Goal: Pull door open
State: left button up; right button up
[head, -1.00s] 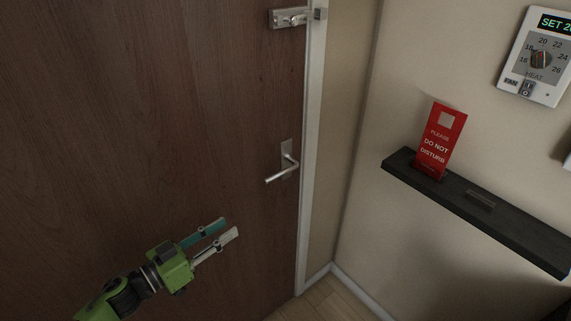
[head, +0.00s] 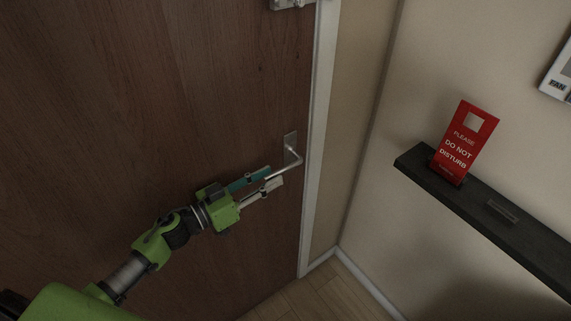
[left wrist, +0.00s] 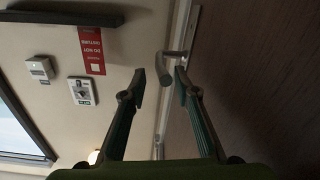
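The dark brown wooden door (head: 150,80) appears closed against its white frame. It fills the right of the left wrist view (left wrist: 265,90). Its silver lever handle (head: 291,160) sits near the right edge, with the lever pointing left. My left gripper (head: 275,176) is open, its fingertips at the lever. In the left wrist view, the lever (left wrist: 163,68) shows in the gap between the two fingertips (left wrist: 160,82), and the fingers are not closed on it. Contact cannot be told. My right gripper is not in view.
A metal latch (head: 288,4) is on the door above the handle. A dark wall shelf (head: 480,210) at right holds a red "do not disturb" sign (head: 466,143). Some wooden floor (head: 320,298) shows clear below.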

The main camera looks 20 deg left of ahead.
aim_at(281, 170)
pick_arm(q)
jog(key=x, duration=0.4)
jog(key=shift+w+d+r+p, duration=0.1)
jog(key=shift+w+d+p, duration=0.1)
jog(key=shift+w+p, duration=0.2)
jog(key=shift+w+d, duration=0.2)
jog(key=shift+d, duration=0.05)
jog(key=shift+w+d, duration=0.2)
jog(key=shift+w, duration=0.05)
jog(key=c, duration=0.7)
grip_shut()
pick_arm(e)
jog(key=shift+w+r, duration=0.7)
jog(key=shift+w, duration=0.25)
